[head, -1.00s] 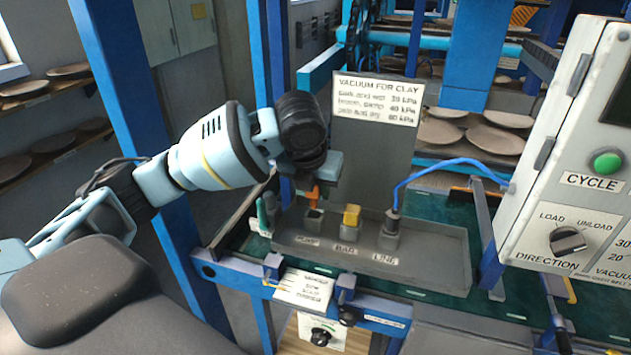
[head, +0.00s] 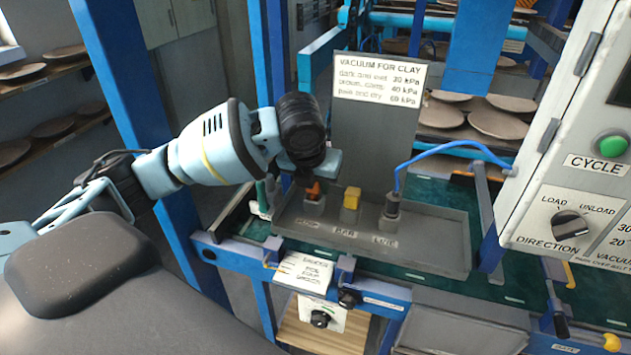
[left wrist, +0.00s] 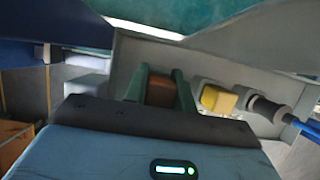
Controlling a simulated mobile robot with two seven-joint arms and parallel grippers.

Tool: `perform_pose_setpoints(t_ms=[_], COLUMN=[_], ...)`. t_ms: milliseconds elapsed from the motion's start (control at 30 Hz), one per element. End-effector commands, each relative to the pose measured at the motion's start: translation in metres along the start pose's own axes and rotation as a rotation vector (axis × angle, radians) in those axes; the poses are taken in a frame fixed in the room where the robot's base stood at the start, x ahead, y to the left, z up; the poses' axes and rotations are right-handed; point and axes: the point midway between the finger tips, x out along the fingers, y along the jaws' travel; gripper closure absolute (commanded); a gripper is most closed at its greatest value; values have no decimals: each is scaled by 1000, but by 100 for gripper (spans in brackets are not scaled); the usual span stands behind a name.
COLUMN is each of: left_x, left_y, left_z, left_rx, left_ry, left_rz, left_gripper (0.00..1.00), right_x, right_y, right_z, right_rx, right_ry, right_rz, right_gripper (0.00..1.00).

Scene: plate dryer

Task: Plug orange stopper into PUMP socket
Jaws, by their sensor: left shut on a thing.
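The orange stopper (head: 313,189) is at the PUMP socket (head: 313,207), the leftmost of the sockets in the grey tray (head: 430,245). My left gripper (head: 311,183) is shut on the stopper from above. In the left wrist view the stopper (left wrist: 160,90) shows brownish between the two green fingers (left wrist: 161,92). The stopper's lower end meets the socket's top, but how deep it sits is hidden. My right gripper is not in view.
A yellow stopper (head: 351,197) sits in the BAR socket beside it. A blue hose (head: 430,153) ends in a plug in the LINE socket (head: 390,222). A grey sign plate stands behind the tray. The control box (head: 575,170) is at the right.

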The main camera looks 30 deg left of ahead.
Motion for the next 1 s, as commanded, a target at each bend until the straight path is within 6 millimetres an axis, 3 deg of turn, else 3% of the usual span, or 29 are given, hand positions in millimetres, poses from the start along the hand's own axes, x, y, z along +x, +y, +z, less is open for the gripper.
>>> perform_pose_setpoints(t_ms=[1000], left_x=[17], left_y=[0], left_z=[-10], left_rx=[3], left_ry=[23], left_rz=[4], left_gripper=[96], right_x=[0], right_y=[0], right_z=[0], right_rx=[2], right_ry=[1], right_rz=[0], right_gripper=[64])
